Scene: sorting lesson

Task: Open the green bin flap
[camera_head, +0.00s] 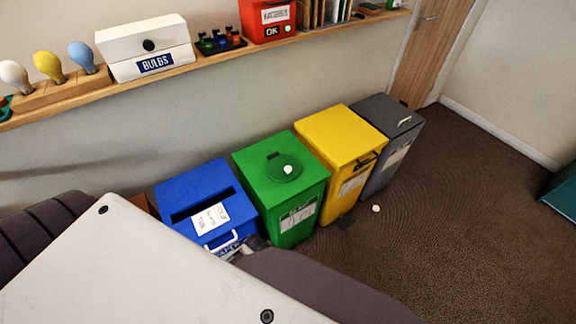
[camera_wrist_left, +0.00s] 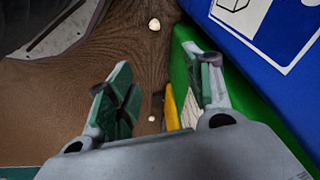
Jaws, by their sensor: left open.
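The green bin (camera_head: 308,193) stands between the blue and yellow bins. Its round green flap (camera_head: 279,177) lies flat in the bin's top, with a small white round thing (camera_head: 288,169) on it. Part of the green bin's side also shows in the left wrist view (camera_wrist_left: 180,58), but the flap does not. My left gripper (camera_wrist_left: 165,85) is open and empty in the left wrist view, low beside the blue and green bins. In the head view it is mostly hidden behind my own pale and dark parts. My right gripper is in neither view.
The blue bin (camera_head: 190,183) stands left, close to my arm; the yellow bin (camera_head: 342,135) and grey bin (camera_head: 385,112) stand right. A wooden shelf (camera_head: 205,67) runs above the bins. A small white ball (camera_head: 376,208) lies on open brown carpet at right.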

